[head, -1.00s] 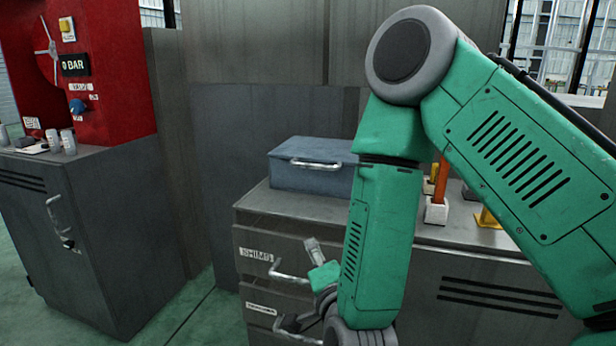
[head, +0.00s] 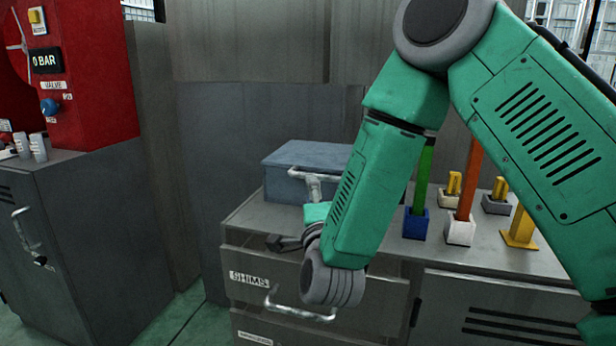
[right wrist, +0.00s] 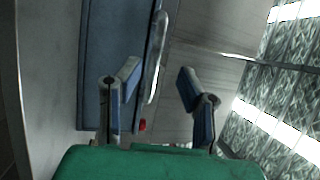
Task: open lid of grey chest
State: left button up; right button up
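The grey chest (head: 288,184) is a blue-grey box with its lid shut, standing on top of the grey drawer cabinet. Its pale bar handle (head: 300,174) is on the front, partly hidden by my right gripper (head: 297,212). That gripper is just in front of the chest. In the right wrist view my right gripper (right wrist: 158,78) is open, its two fingers apart. There the chest (right wrist: 105,45) fills the upper left, and its handle (right wrist: 157,58) lies ahead between the fingers, not gripped. My left gripper is not in view.
The drawer cabinet (head: 380,268) has a shims drawer with a bar handle (head: 298,308) below my right gripper. Coloured posts in small blocks, including a green one (head: 423,178) and an orange one (head: 468,180), stand right of the chest. A red machine (head: 90,80) is at left.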

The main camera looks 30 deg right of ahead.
aim_at(319, 178)
jog(key=w+d, duration=0.5)
jog(key=shift+d+r, duration=0.1)
jog(key=shift+r, duration=0.05)
jog(key=shift+w, duration=0.2)
jog(key=shift+w+a+r, duration=0.15)
jog(key=shift+a, duration=0.15)
jog(key=shift+a+r, duration=0.25)
jog(key=shift+a, duration=0.4)
jog(key=shift+d, duration=0.1)
jog(key=c, duration=0.7)
jog(key=shift+d+f, duration=0.25)
jog(key=shift+d, duration=0.3)
grip_shut()
